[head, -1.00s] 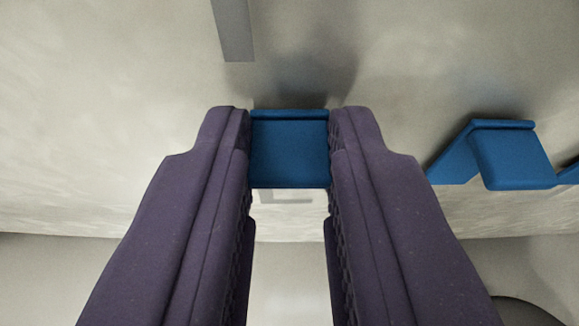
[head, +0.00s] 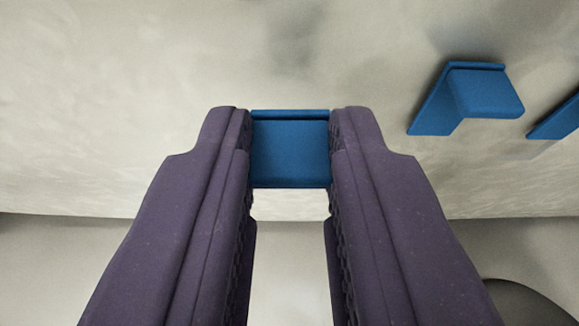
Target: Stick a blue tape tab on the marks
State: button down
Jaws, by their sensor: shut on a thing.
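My gripper (head: 290,150) is in the middle of the head view, its two purple fingers shut on a blue tape tab (head: 290,155). The tab is held level between the fingertips, in front of a pale surface (head: 150,100). I cannot tell whether the tab touches that surface. Another blue tab (head: 485,92) sticks out from the surface at the upper right. Part of a further blue tab (head: 560,118) shows at the right edge. No mark shows clearly; whatever is straight behind the held tab is hidden.
The pale surface left of my gripper is clear. The two other tabs stand out to the right of my right finger. A dark rounded shape (head: 525,303) is at the lower right.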

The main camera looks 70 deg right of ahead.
jog(key=shift+s+a+p, duration=0.1)
jog(key=shift+s+a, duration=0.2)
jog(key=shift+a, duration=0.5)
jog(key=shift+s+a+p, duration=0.15)
jog(key=shift+s+a, duration=0.15)
jog(key=shift+a, duration=0.55)
jog(key=shift+s+a+p, duration=0.1)
jog(key=shift+s+a, duration=0.2)
jog(key=shift+a, duration=0.5)
jog(key=shift+r, duration=0.1)
